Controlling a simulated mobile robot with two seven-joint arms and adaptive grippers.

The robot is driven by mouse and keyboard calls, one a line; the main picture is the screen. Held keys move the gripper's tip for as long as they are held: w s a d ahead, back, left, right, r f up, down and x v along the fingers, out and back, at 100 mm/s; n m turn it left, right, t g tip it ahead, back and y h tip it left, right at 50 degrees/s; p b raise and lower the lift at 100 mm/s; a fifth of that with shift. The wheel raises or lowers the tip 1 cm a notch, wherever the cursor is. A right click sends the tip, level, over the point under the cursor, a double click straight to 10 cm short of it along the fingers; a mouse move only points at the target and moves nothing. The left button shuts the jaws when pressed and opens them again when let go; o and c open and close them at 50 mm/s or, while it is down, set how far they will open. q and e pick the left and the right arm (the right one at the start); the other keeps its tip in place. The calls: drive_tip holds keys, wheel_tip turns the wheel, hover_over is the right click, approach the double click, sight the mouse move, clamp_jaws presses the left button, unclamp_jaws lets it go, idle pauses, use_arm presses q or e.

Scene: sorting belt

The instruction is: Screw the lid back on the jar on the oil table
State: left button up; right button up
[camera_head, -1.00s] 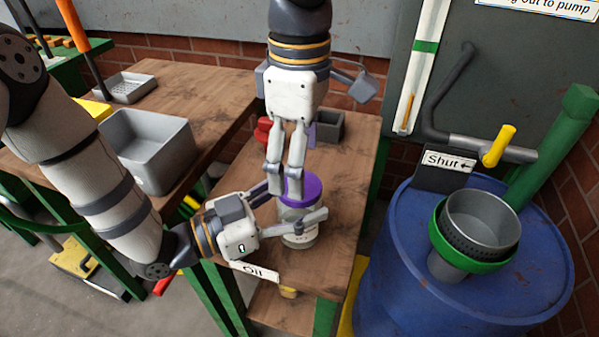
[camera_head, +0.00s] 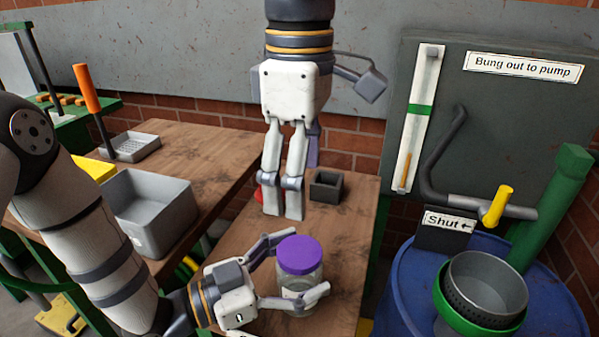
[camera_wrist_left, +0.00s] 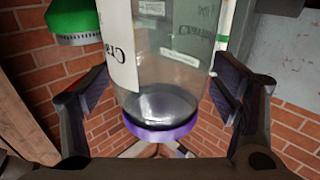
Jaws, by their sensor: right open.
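The clear, labelled jar (camera_head: 300,290) stands upright on the wooden oil table (camera_head: 245,235). The purple lid (camera_head: 299,254) sits level on its mouth; how tight it is cannot be told. In the left wrist view the jar (camera_wrist_left: 170,60) appears upside down, with the lid (camera_wrist_left: 160,136) at the bottom. My left gripper (camera_head: 304,266) has its fingers on both sides of the jar, with visible gaps in the wrist view, so it is open around it. My right gripper (camera_head: 284,215) points down behind the jar, clear of the lid, open and empty.
A small dark box (camera_head: 326,187) and a red thing (camera_head: 259,197) lie near my right gripper. A grey bin (camera_head: 150,215) stands on the left table. A blue drum (camera_head: 400,290) with a green-rimmed funnel (camera_head: 450,305) stands at right, below a yellow-handled valve (camera_head: 498,204).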

use_arm(q)
drive_tip(key=v, duration=1.2)
